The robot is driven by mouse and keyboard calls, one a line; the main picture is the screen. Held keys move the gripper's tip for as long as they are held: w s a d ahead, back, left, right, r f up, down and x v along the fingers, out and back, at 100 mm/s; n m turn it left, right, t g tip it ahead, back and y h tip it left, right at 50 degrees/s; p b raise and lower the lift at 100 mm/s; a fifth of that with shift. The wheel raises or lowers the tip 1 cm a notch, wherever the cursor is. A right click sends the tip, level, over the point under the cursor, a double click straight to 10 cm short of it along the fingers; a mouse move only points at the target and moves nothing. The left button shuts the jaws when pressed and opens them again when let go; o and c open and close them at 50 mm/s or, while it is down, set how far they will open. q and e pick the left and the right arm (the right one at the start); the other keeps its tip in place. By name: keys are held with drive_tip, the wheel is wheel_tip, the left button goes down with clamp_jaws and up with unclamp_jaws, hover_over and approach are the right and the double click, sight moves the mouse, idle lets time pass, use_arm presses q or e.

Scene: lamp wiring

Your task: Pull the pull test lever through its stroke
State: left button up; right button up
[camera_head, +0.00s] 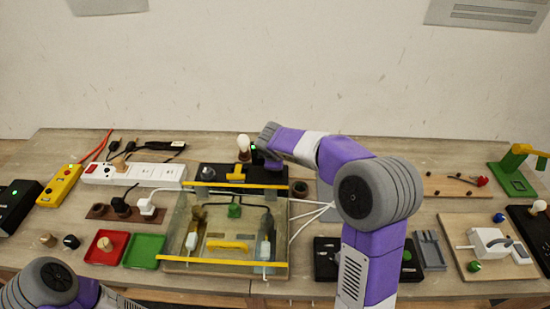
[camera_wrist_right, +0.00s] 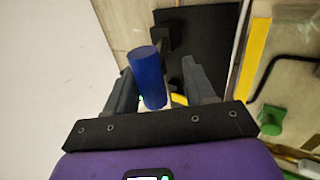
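A blue cylindrical handle (camera_wrist_right: 147,78), apparently the pull test lever's grip, stands out from a black mount in the right wrist view. My right gripper (camera_wrist_right: 157,68) is open, with its two dark fingers on either side of the handle. The left finger looks close to it; a gap shows on the right, and contact cannot be told. In the head view my right arm reaches to the black panel (camera_head: 210,172) behind the glazed box, and its wrist hides the handle and fingers. My left arm shows at the lower left edge; its gripper is out of view.
The glazed box (camera_head: 228,265) with yellow edges stands just in front of the black panel. A small bulb (camera_head: 244,142) stands close to my right wrist. A white power strip (camera_head: 135,174) lies left; a green stand (camera_head: 512,177) is far right.

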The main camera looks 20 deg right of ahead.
drive_tip(key=p+v, duration=0.1)
drive_tip(key=v, duration=0.6)
drive_tip(key=shift+s+r, duration=0.2)
drive_tip(key=shift+a, duration=0.1)
